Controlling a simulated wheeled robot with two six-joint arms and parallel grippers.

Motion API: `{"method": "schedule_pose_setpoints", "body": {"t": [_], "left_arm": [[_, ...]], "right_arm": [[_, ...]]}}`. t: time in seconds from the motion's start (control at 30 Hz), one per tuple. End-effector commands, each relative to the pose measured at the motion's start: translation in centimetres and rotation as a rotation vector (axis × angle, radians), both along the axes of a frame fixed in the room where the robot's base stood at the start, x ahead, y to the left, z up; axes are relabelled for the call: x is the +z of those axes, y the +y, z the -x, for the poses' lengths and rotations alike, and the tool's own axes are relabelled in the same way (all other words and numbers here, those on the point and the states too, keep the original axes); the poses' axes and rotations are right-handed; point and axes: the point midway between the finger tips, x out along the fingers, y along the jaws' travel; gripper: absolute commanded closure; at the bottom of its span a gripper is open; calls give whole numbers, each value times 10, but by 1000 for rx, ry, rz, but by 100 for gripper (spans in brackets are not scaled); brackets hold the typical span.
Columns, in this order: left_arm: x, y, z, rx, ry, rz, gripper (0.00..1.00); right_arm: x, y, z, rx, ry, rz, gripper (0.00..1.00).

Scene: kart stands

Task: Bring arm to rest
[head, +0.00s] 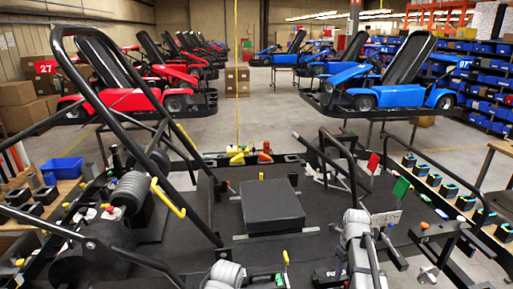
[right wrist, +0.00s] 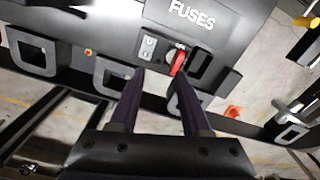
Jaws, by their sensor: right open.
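The task names no object apart from my arm. My right gripper (right wrist: 157,82) shows in the right wrist view with two dark fingers apart and nothing between them. Its fingertips overlap the lower edge of a dark panel marked FUSES (right wrist: 192,14). A red switch (right wrist: 179,62) on that panel shows just past the right fingertip. I cannot tell whether the fingers touch the panel. In the head view my grey right arm rises at the lower middle, and its fingertips are hard to make out. My left gripper cannot be made out.
A black block (head: 272,204) sits on the dark deck ahead. A black tubular frame (head: 130,135) rises at left. A blue bin (head: 62,169) is at far left. A red kart (head: 135,98) and a blue kart (head: 380,88) stand farther back.

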Motion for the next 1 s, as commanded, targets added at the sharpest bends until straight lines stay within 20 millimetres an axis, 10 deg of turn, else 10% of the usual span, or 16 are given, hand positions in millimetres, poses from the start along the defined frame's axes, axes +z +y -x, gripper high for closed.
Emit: {"method": "schedule_pose_setpoints", "body": {"t": [0.5, 1.0], "left_arm": [[-14, 0, 0, 1, 0, 0, 33], [-23, 0, 0, 1, 0, 0, 33]], "right_arm": [[-13, 173, 72, 1645, 68, 6, 53], [-21, 265, 154, 2963, 163, -38, 53]]}}
